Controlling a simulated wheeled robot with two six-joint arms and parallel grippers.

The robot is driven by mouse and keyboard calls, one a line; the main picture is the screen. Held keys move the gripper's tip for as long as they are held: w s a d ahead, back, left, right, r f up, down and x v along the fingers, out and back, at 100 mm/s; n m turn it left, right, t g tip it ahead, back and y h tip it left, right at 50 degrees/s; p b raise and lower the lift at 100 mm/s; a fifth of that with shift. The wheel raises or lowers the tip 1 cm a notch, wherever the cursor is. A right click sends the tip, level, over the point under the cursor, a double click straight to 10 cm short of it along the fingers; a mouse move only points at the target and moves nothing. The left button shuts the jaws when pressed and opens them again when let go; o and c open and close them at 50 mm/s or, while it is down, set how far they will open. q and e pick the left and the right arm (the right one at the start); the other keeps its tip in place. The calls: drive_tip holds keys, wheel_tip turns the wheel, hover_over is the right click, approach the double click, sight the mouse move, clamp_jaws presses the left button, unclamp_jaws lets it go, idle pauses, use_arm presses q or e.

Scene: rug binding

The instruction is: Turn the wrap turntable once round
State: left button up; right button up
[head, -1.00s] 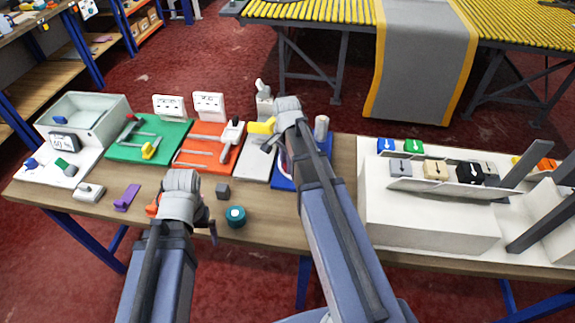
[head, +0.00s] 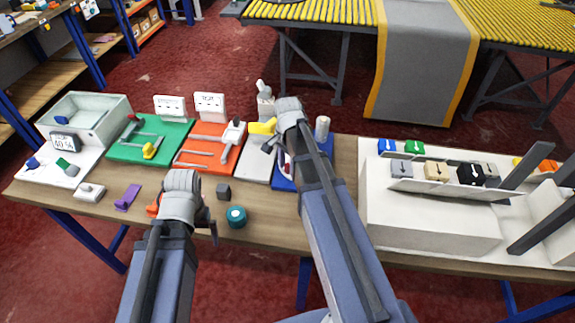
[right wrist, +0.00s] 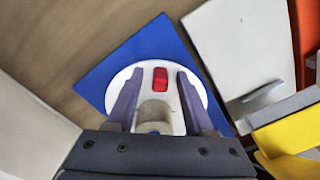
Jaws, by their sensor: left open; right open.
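The wrap turntable is a white disc (right wrist: 199,91) on a blue board (right wrist: 101,82), with a red block (right wrist: 160,78) on it. In the head view the blue board (head: 284,184) is mostly hidden behind my right arm. My right gripper (right wrist: 159,82) is open over the disc, its fingers on either side of the red block, with a grey-beige cylinder (right wrist: 154,112) nearer the palm. I cannot tell whether the fingers touch the block. My left gripper (head: 210,228) is open above the table's front, its fingers mostly hidden by the wrist.
A grey plate (head: 256,164) and an orange board (head: 192,156) lie left of the turntable. A white rack (head: 430,218) stands right.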

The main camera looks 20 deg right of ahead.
drive_tip(key=shift+r, duration=0.1)
wheel_tip(320, 180, up, 8)
drive_tip(key=p, duration=0.7)
drive_tip(key=shift+p, duration=0.4)
drive_tip(key=shift+f, duration=0.2)
